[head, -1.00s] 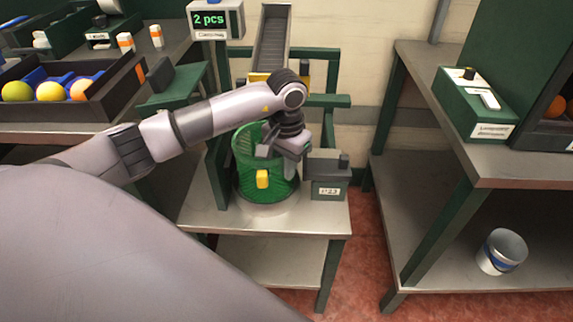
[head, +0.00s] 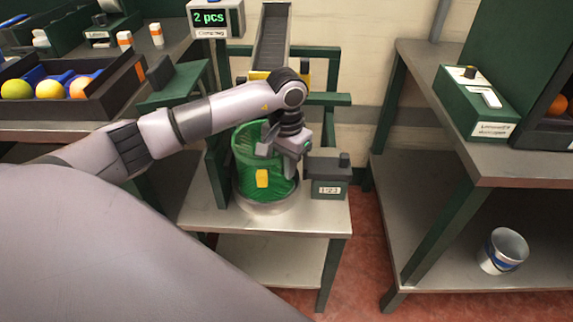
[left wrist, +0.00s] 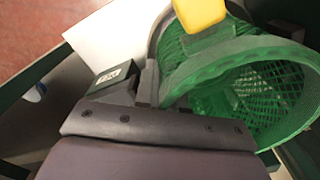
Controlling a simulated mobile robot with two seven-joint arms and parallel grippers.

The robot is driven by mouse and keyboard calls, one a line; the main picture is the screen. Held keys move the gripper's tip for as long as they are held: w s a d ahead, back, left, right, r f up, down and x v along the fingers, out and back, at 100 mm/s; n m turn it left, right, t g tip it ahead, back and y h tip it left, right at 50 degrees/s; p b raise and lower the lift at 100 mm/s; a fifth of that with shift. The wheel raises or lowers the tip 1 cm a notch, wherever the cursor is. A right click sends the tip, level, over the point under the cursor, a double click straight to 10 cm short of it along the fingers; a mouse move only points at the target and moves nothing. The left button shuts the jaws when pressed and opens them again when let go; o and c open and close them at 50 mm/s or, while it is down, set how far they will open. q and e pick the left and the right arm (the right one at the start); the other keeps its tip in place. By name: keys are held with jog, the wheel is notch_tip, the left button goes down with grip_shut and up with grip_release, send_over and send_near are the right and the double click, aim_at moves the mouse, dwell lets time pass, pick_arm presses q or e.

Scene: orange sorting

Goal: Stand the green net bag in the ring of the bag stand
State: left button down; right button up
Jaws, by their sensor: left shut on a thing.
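The green net bag (head: 250,160) is upright, with a yellow tag (head: 262,179) on its front. It is over the round silver base of the bag stand (head: 266,208) on the small metal table; I cannot tell whether its bottom is touching. My left gripper (head: 277,149) comes in from the left and is shut on the right side of the bag's rim. In the left wrist view the bag (left wrist: 265,90) shows its open mouth and green rim close to the gripper. The fingertips are mostly hidden there. My right gripper is not in view.
A counter display (head: 215,18) reads "2 pcs". A fruit tray (head: 70,90) is at left; a bucket (head: 503,251) is on the lower right shelf.

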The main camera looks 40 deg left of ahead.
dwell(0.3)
pick_arm(q)
jog(key=c, duration=1.1)
grip_release()
jog(key=shift+c, duration=0.2)
jog(key=shift+r, duration=0.15)
jog(key=shift+r+p, duration=2.7)
jog(key=shift+r, duration=1.7)
